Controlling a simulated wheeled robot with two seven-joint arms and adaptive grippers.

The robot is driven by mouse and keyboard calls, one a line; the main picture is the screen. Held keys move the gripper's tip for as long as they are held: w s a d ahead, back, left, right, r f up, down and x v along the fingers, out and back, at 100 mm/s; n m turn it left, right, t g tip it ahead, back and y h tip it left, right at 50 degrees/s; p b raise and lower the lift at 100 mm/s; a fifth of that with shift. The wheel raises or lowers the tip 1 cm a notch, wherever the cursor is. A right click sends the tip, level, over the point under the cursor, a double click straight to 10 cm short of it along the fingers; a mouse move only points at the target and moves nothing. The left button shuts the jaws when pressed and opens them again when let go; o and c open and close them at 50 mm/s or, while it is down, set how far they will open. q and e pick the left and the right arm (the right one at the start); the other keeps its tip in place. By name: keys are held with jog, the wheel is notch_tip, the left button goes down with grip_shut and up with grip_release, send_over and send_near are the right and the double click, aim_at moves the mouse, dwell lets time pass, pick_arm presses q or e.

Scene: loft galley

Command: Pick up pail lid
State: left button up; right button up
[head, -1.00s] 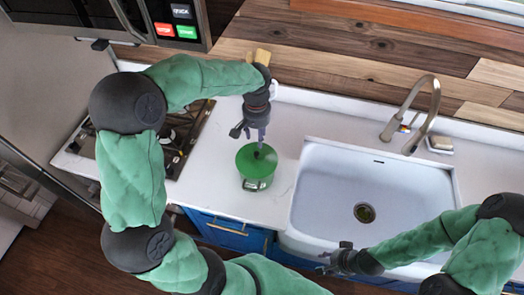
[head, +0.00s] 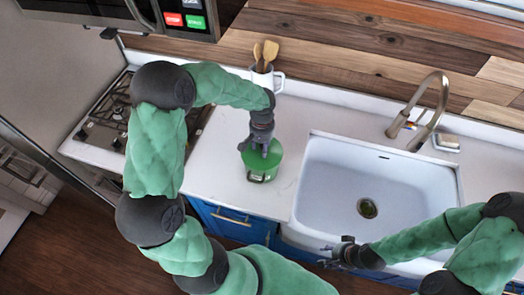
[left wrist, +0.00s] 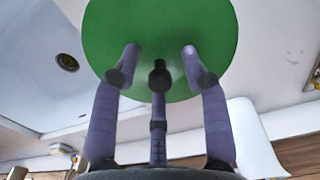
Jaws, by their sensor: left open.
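A white mug with wooden utensils (head: 266,76) stands behind the pail near the wall. The sink (head: 335,170) and tap (head: 428,110) are to the right, the gas hob (head: 112,115) to the left. Counter beside the pail is clear.

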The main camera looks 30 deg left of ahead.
pick_arm(q)
grip_shut()
jog(key=shift+r, duration=0.1)
